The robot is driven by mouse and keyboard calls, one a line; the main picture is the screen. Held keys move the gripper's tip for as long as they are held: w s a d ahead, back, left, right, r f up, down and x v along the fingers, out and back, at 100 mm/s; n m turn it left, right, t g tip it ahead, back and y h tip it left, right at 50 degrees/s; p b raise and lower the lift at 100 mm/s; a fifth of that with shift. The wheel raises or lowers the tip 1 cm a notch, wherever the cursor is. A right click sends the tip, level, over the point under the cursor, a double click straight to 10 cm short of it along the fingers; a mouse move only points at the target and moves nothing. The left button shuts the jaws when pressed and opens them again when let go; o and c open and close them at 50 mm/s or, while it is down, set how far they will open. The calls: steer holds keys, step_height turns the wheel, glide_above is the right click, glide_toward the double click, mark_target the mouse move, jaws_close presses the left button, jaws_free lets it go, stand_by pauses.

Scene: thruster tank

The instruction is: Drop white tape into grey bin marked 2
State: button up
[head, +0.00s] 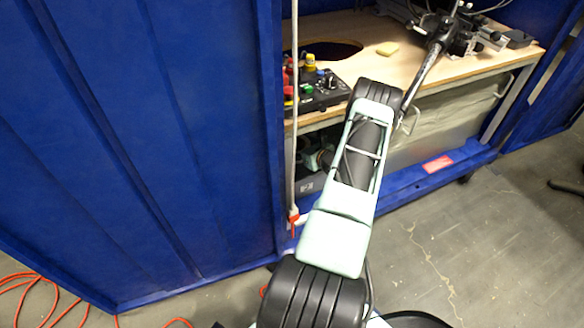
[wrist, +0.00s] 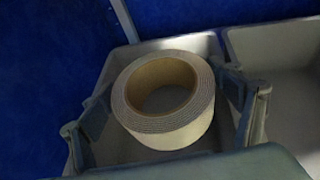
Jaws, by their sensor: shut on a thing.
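In the wrist view a roll of white tape (wrist: 172,135) with a brown cardboard core sits between the two fingers of my gripper (wrist: 165,108), which is shut on it. The roll's open ring faces the camera. Behind and around it is a light grey bin (wrist: 130,55); I cannot tell whether the tape touches its floor. No number shows in the wrist view. In the head view a grey bin (head: 306,184) with a small pale mark, too small to read, shows under the workbench. My gripper and the tape are hidden in the head view.
A second grey bin (wrist: 272,60) adjoins on the right in the wrist view. A blue wall panel (head: 150,130) stands left of my arm. The wooden bench top (head: 440,85) carries a control box (head: 318,95) with coloured buttons. A thin white pole (head: 294,120) stands close by.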

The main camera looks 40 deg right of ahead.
steer(key=shift+r, duration=0.1)
steer(key=o, duration=1.2)
steer(key=shift+o, duration=0.2)
step_height(320, 180, up, 10)
